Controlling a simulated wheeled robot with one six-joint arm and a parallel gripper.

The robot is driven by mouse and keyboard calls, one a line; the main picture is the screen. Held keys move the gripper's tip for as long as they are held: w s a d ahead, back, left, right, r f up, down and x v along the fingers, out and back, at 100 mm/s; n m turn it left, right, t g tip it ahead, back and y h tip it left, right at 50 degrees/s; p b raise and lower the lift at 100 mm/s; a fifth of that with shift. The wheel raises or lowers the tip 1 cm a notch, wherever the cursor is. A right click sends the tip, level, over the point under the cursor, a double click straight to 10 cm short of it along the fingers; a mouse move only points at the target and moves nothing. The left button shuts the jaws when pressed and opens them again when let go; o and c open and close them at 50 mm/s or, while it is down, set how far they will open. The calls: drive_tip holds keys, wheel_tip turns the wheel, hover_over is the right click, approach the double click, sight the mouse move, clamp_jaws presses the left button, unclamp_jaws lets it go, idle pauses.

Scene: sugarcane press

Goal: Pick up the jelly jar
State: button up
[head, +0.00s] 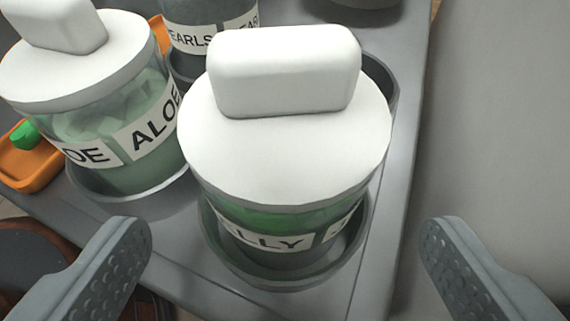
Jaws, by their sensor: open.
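The jelly jar (285,222) stands in the middle of the head view, with green contents and a label partly reading "LLY". It has a wide white lid (285,160) with a block-shaped white knob (285,72) on top. The jar sits in a round grey holder (290,277) on the grey counter. My gripper (285,245) is open, one finger at the lower left and one at the lower right. The jar lies ahead of and between the fingers, and neither finger appears to touch it.
The aloe jar (115,135) stands close on the left in its own holder. A dark pearls jar (205,35) is behind. An orange tray (40,175) with a green item lies at far left. The grey counter (385,240) ends just right of the jelly jar, beside a plain grey surface.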

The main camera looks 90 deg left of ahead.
sight(276, 199)
drive_tip(key=x, duration=0.5)
drive_tip(key=c, duration=1.4)
drive_tip(key=shift+o, duration=0.2)
drive_tip(key=shift+r, duration=0.5)
drive_tip(key=r, duration=0.1)
drive_tip(key=d+r, duration=0.1)
drive_tip(key=shift+s+r, duration=0.1)
drive_tip(key=shift+r, duration=0.2)
drive_tip(key=s+d, duration=0.4)
drive_tip(key=d, duration=1.2)
drive_tip(key=shift+d, duration=0.25)
